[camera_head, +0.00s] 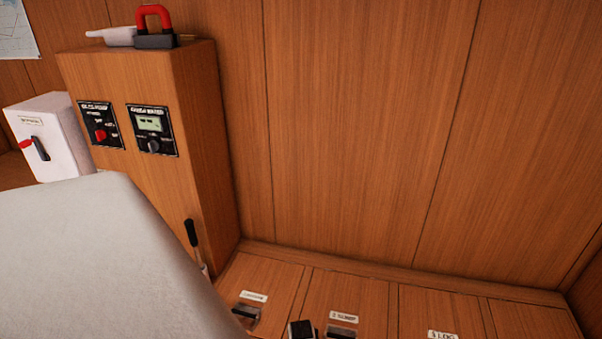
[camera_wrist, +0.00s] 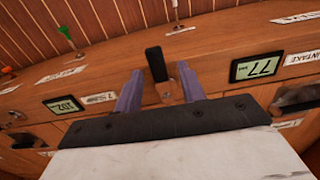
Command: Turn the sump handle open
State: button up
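In the head view the label "2 SUMP" (camera_head: 343,318) is on the low wooden bench at the bottom, with a dark metal fitting (camera_head: 340,331) just below it. In the wrist view my gripper (camera_wrist: 160,70) is open, its two grey-purple fingers spread. A black-gripped handle (camera_wrist: 155,63) on a small metal mount stands between the fingertips, with gaps on both sides. The partly hidden label beside the left finger is too small to read surely, so I cannot confirm that this is the sump handle.
In the head view a wooden cabinet (camera_head: 185,90) with dials, a white switch box (camera_head: 50,140) and a black-gripped lever (camera_head: 191,233) stand left.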

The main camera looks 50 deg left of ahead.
notch_tip(320, 180, up, 14)
dwell(0.5)
jog(key=shift+f, duration=0.1)
